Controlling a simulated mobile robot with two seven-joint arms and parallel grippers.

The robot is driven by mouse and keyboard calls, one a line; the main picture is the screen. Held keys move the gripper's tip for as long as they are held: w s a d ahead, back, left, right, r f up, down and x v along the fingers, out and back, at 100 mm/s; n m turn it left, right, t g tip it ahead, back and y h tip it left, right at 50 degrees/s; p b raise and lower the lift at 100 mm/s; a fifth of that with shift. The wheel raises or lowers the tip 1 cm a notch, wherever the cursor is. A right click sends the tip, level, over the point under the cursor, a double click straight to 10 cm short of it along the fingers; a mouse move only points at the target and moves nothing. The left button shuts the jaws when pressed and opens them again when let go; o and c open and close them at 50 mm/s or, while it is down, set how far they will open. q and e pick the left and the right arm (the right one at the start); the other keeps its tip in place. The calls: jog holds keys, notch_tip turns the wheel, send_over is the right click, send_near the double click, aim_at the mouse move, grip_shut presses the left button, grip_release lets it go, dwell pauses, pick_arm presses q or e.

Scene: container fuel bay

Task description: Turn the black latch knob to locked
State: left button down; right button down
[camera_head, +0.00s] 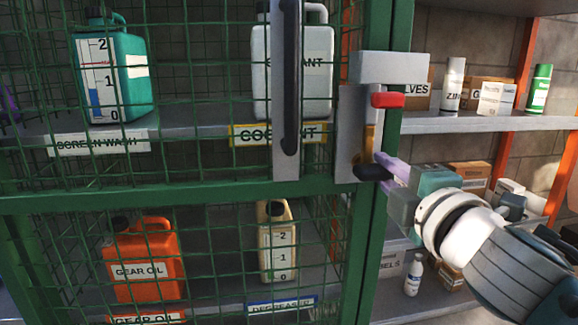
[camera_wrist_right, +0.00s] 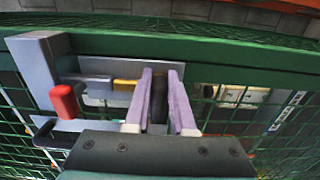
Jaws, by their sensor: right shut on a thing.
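The black latch knob (camera_head: 372,173) sits at the lower end of a grey latch plate (camera_head: 350,130) on the green mesh door's right edge. It looks roughly level in the head view. My right gripper (camera_head: 388,168) comes in from the right, its purple fingers at the knob. In the right wrist view the fingers (camera_wrist_right: 160,105) are shut on the dark knob (camera_wrist_right: 159,98), seen between them. A yellow mark (camera_head: 369,138) on the plate shows above the knob in the head view. The knob's tip is partly hidden by the fingers. My left gripper is not in view.
A red knob (camera_head: 388,100) juts out above the black one, below a grey block (camera_head: 390,67). A dark vertical handle (camera_head: 290,80) stands on the door to the left. Behind the mesh are several jugs. Open shelves (camera_head: 470,124) with boxes and bottles lie at right.

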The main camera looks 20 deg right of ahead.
jog(key=c, duration=0.8)
grip_release()
jog(key=shift+o, duration=0.2)
jog(key=v, duration=1)
jog(key=shift+w, duration=0.1)
